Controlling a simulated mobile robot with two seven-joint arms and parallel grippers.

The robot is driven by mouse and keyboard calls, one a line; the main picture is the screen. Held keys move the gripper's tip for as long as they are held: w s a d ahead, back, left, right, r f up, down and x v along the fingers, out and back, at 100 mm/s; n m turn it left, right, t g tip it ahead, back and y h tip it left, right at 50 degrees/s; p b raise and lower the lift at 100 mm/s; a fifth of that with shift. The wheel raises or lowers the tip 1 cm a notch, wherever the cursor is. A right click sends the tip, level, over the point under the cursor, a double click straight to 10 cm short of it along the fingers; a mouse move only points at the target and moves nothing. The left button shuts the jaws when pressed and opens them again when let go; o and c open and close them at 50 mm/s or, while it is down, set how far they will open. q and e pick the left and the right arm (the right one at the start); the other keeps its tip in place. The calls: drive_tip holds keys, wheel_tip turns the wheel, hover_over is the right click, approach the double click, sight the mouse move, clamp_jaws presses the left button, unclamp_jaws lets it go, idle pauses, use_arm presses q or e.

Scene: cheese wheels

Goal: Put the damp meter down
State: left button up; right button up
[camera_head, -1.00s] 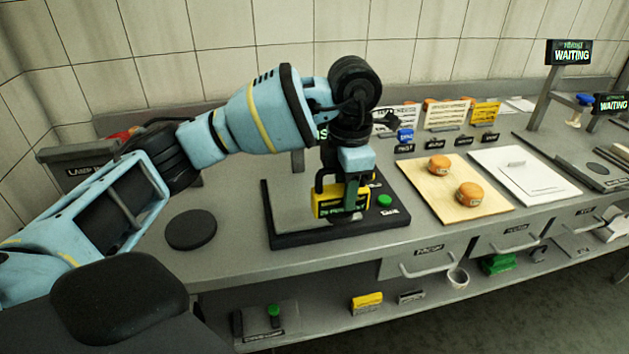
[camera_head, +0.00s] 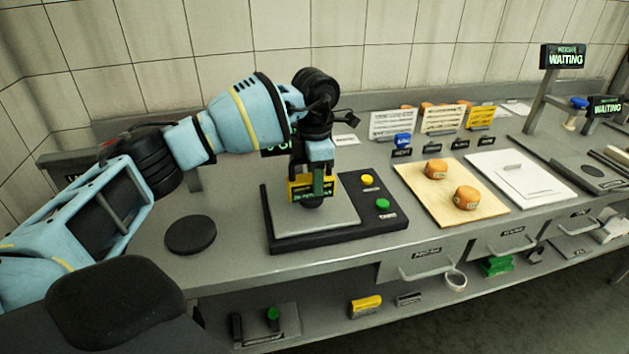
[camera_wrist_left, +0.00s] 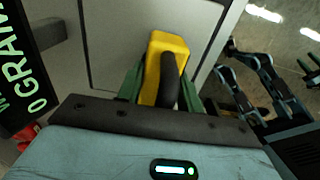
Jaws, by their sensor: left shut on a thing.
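The yellow damp meter (camera_head: 298,187), with a dark label band on its front, is at the scale plate in the head view. My left gripper (camera_head: 318,182) points down and is shut on the meter. In the left wrist view the meter (camera_wrist_left: 172,50) and its black handle sit between the green fingers. A dark patch shows just under the meter; I cannot tell whether it touches the plate. The scale (camera_head: 340,240) has a light grey plate (camera_head: 335,215) and a black base. My right gripper is not in view.
The scale carries a yellow button (camera_head: 367,180) and a green button (camera_head: 383,203). A black round pad (camera_head: 190,235) lies to the left, with bare counter around it. A wooden board (camera_head: 440,205) with two orange cheese wheels and a white board (camera_head: 520,185) are to the right.

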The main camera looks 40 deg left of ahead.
use_arm(q)
drive_tip(key=shift+f, duration=0.65)
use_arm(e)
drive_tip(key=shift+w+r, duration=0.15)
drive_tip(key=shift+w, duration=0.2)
use_arm(q)
drive_tip(key=shift+f, duration=0.15)
drive_tip(key=o, duration=1.3)
drive_tip(key=shift+c, duration=0.2)
